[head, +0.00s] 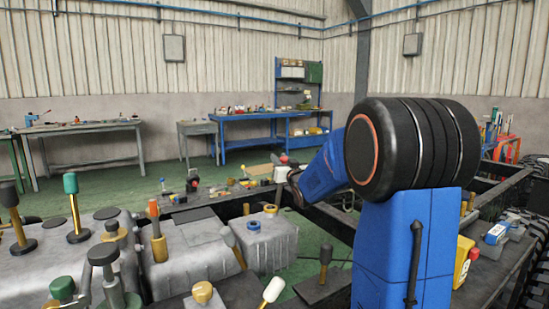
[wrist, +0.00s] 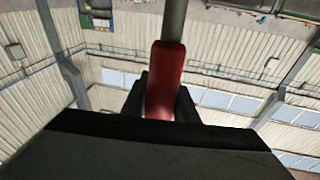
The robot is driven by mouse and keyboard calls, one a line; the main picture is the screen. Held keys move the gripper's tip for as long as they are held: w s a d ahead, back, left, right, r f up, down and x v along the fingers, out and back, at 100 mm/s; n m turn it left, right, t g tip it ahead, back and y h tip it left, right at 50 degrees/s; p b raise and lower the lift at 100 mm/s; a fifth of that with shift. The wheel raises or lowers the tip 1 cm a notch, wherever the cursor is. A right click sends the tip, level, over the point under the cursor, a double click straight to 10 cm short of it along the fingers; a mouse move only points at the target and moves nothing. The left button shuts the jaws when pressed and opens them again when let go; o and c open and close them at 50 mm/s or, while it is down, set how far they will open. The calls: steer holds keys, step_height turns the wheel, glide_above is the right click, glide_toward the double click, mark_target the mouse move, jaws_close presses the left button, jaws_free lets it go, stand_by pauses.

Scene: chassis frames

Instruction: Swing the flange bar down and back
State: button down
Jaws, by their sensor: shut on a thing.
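A grey bar with a red grip, which I take as the flange bar (wrist: 166,75), stands in the middle of the wrist view. My gripper (wrist: 162,98) has its black fingers closed on either side of the red grip. The bar's grey shaft runs up out of the top of the wrist view, so its far end and mount are out of sight. In the head view my blue arm reaches away to the left over the chassis frame. Its black joint and blue links hide much there, and I cannot make out the fingers or the held grip.
Grey tanks (head: 190,250) with several upright levers and knobs fill the left foreground. The dark chassis frame (head: 335,222) runs across the middle. A yellow container (head: 463,262) stands at right. A blue workbench (head: 265,118) is at the back. Green floor lies open beyond the frame.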

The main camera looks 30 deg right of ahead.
steer(key=s+f+t, duration=0.1)
steer(key=s+t, duration=0.1)
steer(key=s, duration=0.5)
steer(key=shift+s+f+m+h, duration=0.15)
steer(key=shift+f+m+h, duration=0.15)
steer(key=shift+f, duration=0.1)
steer(key=shift+d, duration=0.1)
steer(key=c, duration=1.4)
jaws_free()
steer(key=shift+r, duration=0.15)
step_height(320, 180, up, 10)
